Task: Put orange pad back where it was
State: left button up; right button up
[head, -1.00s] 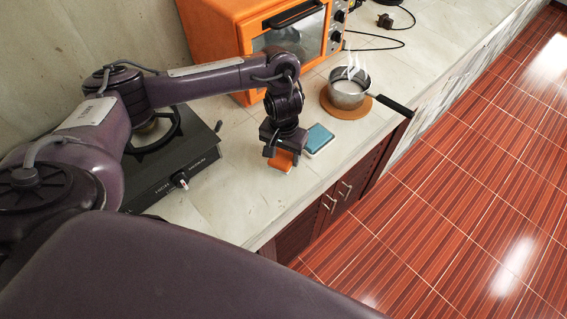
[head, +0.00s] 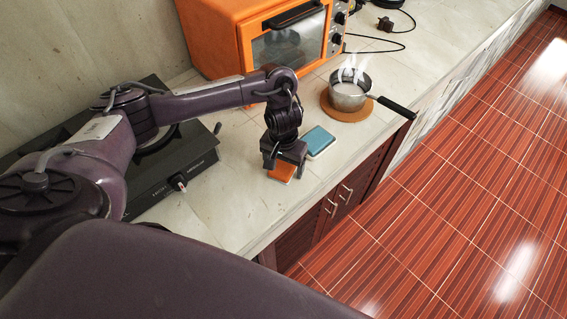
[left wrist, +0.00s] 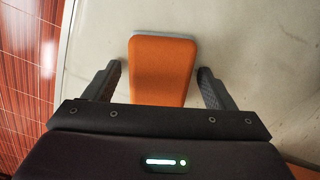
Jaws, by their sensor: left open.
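The orange pad (head: 282,172) lies flat on the stone counter, partly hidden by my gripper in the head view. In the left wrist view the orange pad (left wrist: 162,68) sits between two spread fingers, with a gap on each side. My left gripper (head: 284,165) is open and points down at the pad; in the left wrist view its fingers (left wrist: 160,88) stand either side of it. No contact between fingers and pad shows. My right gripper is not in view.
A blue pad (head: 319,141) lies close beside the gripper. A steaming pot (head: 347,97) stands on a round brown mat (head: 330,112), its black handle (head: 397,108) over the counter edge. A gas stove (head: 170,175) is left, an orange oven (head: 212,45) behind.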

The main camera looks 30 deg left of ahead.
aim_at(284, 165)
pick_arm(q)
jog(key=shift+r, duration=0.1)
notch_tip(284, 165, up, 12)
jog(key=p, duration=0.4)
dwell(0.5)
